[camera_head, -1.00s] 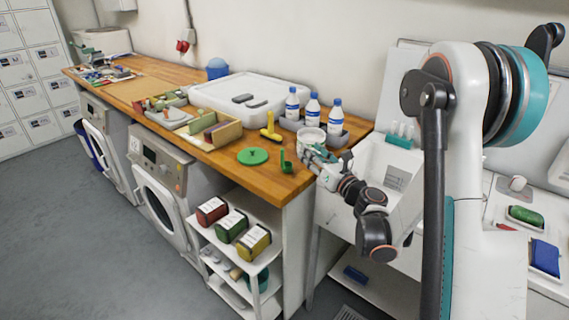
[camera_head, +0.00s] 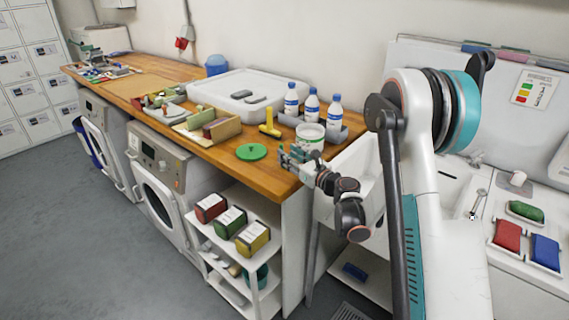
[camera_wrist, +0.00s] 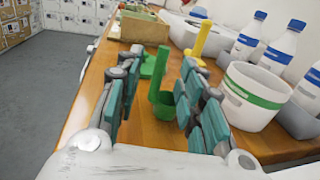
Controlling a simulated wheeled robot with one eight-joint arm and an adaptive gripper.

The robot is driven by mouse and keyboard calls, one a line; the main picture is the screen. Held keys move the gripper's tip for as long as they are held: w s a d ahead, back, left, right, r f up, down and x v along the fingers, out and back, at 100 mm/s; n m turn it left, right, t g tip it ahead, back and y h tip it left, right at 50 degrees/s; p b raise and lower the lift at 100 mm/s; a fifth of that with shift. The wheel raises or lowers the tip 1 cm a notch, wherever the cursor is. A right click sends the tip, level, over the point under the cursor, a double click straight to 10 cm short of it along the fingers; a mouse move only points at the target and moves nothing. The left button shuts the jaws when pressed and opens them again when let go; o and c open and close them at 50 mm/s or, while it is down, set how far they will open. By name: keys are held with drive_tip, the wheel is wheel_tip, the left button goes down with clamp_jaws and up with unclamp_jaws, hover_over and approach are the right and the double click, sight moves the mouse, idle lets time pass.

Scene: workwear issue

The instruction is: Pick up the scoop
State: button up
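The green scoop (camera_wrist: 166,104) stands on the wooden worktop (camera_wrist: 150,135) in the wrist view, its handle pointing up and its small cup at the lower right. My gripper (camera_wrist: 163,88) is open, with one teal-padded finger on each side of the scoop. The right finger is close to the cup; I cannot tell whether it touches. In the head view my gripper (camera_head: 291,158) is low over the front right corner of the worktop and largely hides the scoop.
A white tub with a green band (camera_wrist: 252,97) stands close to the right finger. Bottles (camera_head: 312,106) stand behind it. The worktop's front edge (camera_head: 235,170) is close.

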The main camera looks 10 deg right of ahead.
drive_tip(key=x, duration=0.1)
drive_tip(key=b+x, duration=0.1)
drive_tip(key=x, duration=0.1)
drive_tip(key=b+x, duration=0.1)
drive_tip(key=shift+w+f, duration=0.25)
drive_tip(key=shift+f, duration=0.15)
drive_tip(key=shift+w+a+r, duration=0.1)
drive_tip(key=shift+w+a, duration=0.1)
drive_tip(key=shift+w, duration=0.1)
clamp_jaws()
